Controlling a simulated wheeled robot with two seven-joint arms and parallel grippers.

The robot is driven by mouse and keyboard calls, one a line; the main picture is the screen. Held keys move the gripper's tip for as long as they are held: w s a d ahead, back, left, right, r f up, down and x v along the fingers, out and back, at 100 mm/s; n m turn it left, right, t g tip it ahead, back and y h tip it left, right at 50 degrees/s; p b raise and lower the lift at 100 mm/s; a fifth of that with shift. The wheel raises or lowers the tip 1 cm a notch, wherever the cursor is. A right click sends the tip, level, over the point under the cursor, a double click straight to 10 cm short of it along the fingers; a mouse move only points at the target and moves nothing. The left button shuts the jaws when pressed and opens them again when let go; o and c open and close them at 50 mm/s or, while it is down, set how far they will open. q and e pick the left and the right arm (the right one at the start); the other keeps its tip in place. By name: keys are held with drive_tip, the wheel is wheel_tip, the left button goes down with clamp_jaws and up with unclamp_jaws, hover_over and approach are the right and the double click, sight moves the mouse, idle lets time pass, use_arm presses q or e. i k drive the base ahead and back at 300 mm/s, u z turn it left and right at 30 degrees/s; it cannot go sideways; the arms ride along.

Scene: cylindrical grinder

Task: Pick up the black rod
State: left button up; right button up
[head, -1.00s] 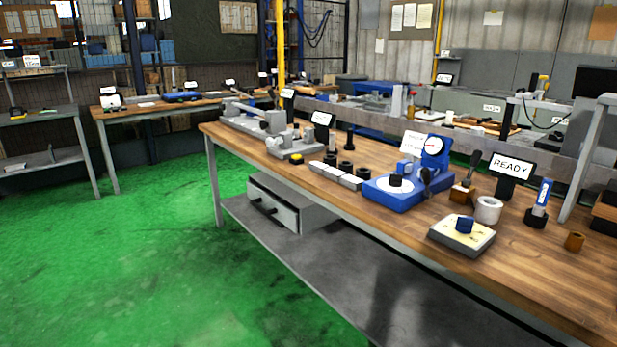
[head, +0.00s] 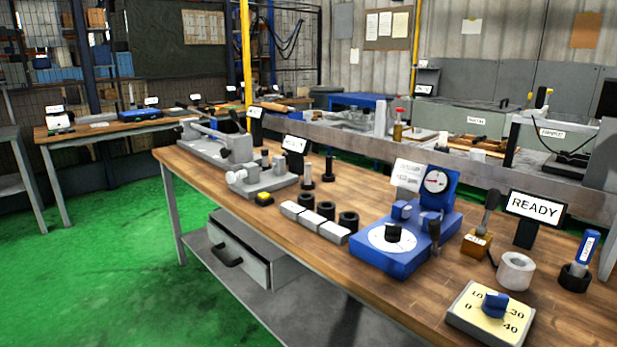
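Two dark upright rods stand on the wooden bench (head: 290,245) in the head view. One rod (head: 308,174) has a wider base, and another rod (head: 328,167) stands just behind it to the right. I cannot tell for sure which is the black rod. A dark handle (head: 490,207) also stands up from a small brown block (head: 476,243) further right. Neither of my grippers is in view.
A blue dial gauge stand (head: 390,262), three pale blocks (head: 311,221), several black rings (head: 326,210), a white ring (head: 515,271), a READY sign (head: 533,207) and a dial box (head: 490,315) crowd the bench. Green floor (head: 120,265) is clear on the left.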

sight(329, 159)
drive_tip(key=u, duration=0.65)
drive_tip(key=i, duration=1.05)
drive_tip(key=u, duration=0.25)
